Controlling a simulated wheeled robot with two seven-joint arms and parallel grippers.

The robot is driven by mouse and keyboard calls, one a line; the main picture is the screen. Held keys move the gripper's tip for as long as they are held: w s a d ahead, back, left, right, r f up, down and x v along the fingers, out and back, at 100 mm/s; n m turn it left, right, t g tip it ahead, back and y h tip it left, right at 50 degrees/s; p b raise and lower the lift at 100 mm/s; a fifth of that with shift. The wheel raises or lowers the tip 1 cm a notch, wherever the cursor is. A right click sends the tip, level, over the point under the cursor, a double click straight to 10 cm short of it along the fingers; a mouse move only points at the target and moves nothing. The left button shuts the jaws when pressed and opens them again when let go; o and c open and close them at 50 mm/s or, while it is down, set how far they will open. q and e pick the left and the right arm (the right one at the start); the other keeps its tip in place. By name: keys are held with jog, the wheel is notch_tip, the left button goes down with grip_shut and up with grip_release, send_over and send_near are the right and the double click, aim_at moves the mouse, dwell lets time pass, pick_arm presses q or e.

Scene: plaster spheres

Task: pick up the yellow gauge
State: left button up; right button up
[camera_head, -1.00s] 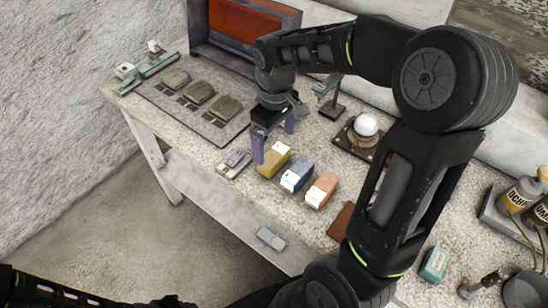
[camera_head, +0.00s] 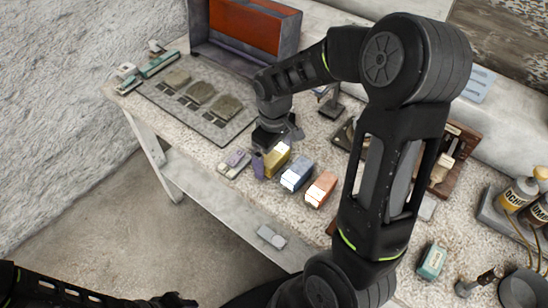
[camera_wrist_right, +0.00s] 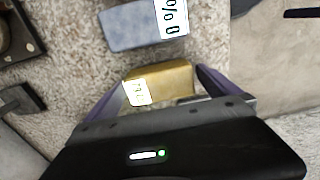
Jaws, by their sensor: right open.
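The yellow gauge (camera_head: 277,162) is a small block with a white label, lying on the speckled bench at the left end of a row of three blocks. My right gripper (camera_head: 272,153) is lowered over it and open. In the right wrist view the gauge (camera_wrist_right: 165,82) lies between the two purple fingers of the gripper (camera_wrist_right: 160,80), one on each side. The far finger is hidden in the head view. Part of my left arm shows at the bottom left, but its fingers are not visible.
A blue block (camera_head: 296,175) and an orange block (camera_head: 321,189) stand right of the gauge. A small grey and purple item (camera_head: 234,162) lies to its left. A dark tray (camera_head: 215,125) holding stone-like pieces is behind. The bench's front edge is close.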

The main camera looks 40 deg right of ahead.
aim_at(274, 154)
jog(key=shift+c, duration=0.6)
jog(key=c, duration=1.5)
notch_tip(274, 154, up, 10)
jog(key=shift+r+b, duration=0.1)
jog(key=shift+b, duration=0.4)
jog(key=o, duration=1.2)
jog(key=c, duration=0.8)
